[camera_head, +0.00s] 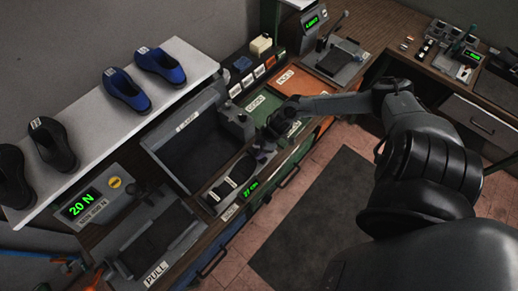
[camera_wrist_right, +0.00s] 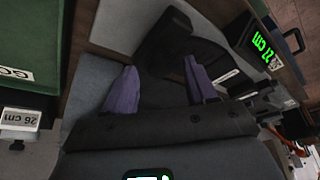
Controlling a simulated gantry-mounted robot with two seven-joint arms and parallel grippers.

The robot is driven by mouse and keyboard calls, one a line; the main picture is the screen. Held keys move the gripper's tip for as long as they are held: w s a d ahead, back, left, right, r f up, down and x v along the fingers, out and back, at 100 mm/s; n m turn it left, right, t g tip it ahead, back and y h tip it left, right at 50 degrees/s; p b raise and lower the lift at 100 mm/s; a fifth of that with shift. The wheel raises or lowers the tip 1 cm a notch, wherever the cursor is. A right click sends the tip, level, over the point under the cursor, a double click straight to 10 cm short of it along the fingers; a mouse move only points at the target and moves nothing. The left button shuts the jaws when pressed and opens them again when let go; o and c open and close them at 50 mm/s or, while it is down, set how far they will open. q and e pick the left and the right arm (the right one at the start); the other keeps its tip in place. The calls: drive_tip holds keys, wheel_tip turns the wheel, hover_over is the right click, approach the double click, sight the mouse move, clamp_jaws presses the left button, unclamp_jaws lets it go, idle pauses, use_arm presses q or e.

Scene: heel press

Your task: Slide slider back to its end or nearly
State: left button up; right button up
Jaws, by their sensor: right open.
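A measuring device (camera_head: 222,191) lies along the front of the bench, with a green display reading about 27 cm (camera_head: 250,188). The display also shows in the right wrist view (camera_wrist_right: 262,48). A dark upright block, which looks like the slider (camera_wrist_right: 168,42), stands on the device's grey bed. My right gripper (camera_head: 264,153) is above the device's right end. In the wrist view its two purple fingertips (camera_wrist_right: 162,88) are spread apart, with dark device parts beyond and partly between them. I cannot tell whether they touch the slider. My left gripper is not in view.
A grey open bin (camera_head: 185,150) stands behind the device. A white shelf (camera_head: 115,125) holds blue and black shoes. A box display reads 20 N (camera_head: 85,205) at the left. A dark mat (camera_head: 315,215) covers the floor.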

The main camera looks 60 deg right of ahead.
drive_tip(key=shift+w+a+f, duration=0.1)
drive_tip(key=shift+w+f, duration=0.05)
drive_tip(key=shift+f, duration=0.15)
clamp_jaws()
